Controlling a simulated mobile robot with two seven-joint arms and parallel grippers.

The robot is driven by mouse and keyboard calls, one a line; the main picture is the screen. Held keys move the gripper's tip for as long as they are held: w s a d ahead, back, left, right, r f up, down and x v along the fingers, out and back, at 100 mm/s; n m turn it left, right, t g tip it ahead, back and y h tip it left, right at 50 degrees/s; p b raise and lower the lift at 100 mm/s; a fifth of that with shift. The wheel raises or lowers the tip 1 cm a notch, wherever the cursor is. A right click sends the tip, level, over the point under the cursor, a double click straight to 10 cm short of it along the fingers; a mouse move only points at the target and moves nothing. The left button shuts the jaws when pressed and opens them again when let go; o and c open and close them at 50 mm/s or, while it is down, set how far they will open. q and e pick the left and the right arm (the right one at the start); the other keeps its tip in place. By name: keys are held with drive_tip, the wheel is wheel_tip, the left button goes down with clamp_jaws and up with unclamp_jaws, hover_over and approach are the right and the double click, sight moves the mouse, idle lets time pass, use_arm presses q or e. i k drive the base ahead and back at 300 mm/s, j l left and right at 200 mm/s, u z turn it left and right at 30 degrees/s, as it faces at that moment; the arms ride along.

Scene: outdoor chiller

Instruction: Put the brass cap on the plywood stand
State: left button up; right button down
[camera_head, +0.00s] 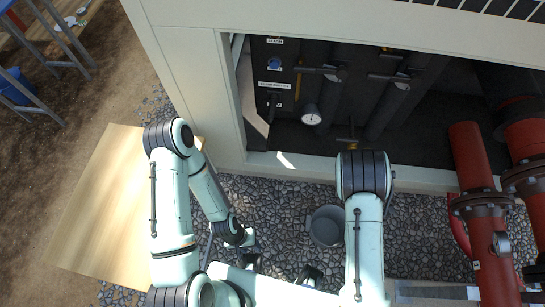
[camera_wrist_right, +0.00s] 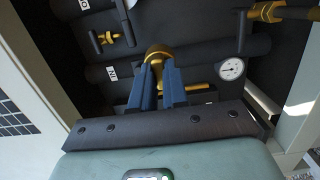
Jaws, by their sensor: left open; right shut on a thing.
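In the right wrist view, the two dark blue fingers of my right gripper (camera_wrist_right: 171,88) are shut on the brass cap (camera_wrist_right: 157,52), whose rounded top shows at the fingertips. It is in front of the dark pipes; I cannot tell whether it touches one. My right gripper does not show in the head view. The plywood stand (camera_head: 110,215), seen from above as a bare, pale wood top, is at the left in the head view, partly behind my left arm. My left gripper (camera_head: 282,268) is open and empty at the lower middle, away from the stand.
The open chiller cabinet holds dark pipes, brass valves and a round gauge (camera_head: 311,115), which also shows in the right wrist view (camera_wrist_right: 231,68). A grey bucket (camera_head: 326,226) stands on the gravel. Red pipes (camera_head: 477,190) stand at the right. A metal-legged table (camera_head: 45,40) is upper left.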

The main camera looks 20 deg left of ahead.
sight(121, 204)
drive_tip(key=u, duration=2.65)
